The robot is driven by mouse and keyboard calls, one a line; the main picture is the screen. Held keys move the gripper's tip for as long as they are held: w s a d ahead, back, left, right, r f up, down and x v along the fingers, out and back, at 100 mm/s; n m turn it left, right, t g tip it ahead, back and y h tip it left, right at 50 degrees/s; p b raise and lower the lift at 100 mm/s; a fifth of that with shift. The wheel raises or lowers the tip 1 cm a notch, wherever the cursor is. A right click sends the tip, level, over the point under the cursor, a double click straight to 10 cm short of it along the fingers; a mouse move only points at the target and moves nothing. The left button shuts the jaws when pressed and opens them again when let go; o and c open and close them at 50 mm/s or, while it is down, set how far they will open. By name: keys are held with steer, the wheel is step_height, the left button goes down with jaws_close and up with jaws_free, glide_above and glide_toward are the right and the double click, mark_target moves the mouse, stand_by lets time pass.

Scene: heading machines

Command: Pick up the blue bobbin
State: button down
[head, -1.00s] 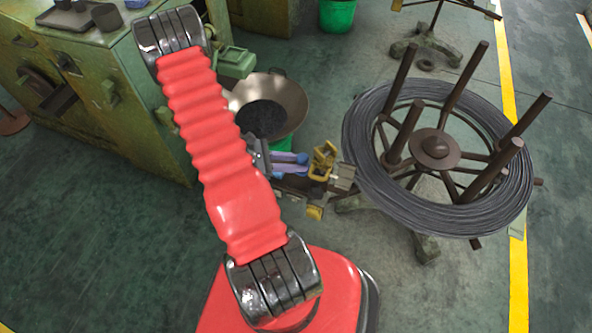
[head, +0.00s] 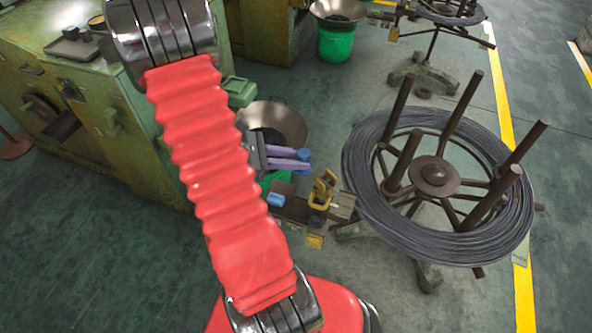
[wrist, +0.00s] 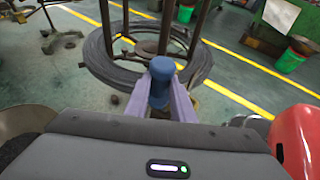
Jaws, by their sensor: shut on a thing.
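The blue bobbin (wrist: 161,80) stands between the fingertips of my gripper (wrist: 160,103) in the wrist view. My gripper is shut on it. In the head view my gripper (head: 298,161) has purple fingers pointing right, and the bobbin (head: 304,154) shows as a small blue end at their tips. It is held above the floor, behind a small bench fixture. Most of the bobbin is hidden by the fingers in the head view.
Another small blue object (head: 276,199) sits on the bench beside a yellow clamp (head: 322,189). A wire coil on a spiked stand (head: 435,176) is at right. A metal bowl (head: 285,118) lies behind my gripper. A green machine (head: 120,110) stands at left.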

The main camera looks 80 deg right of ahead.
steer(key=shift+r, duration=2.25)
steer(key=shift+s, duration=0.1)
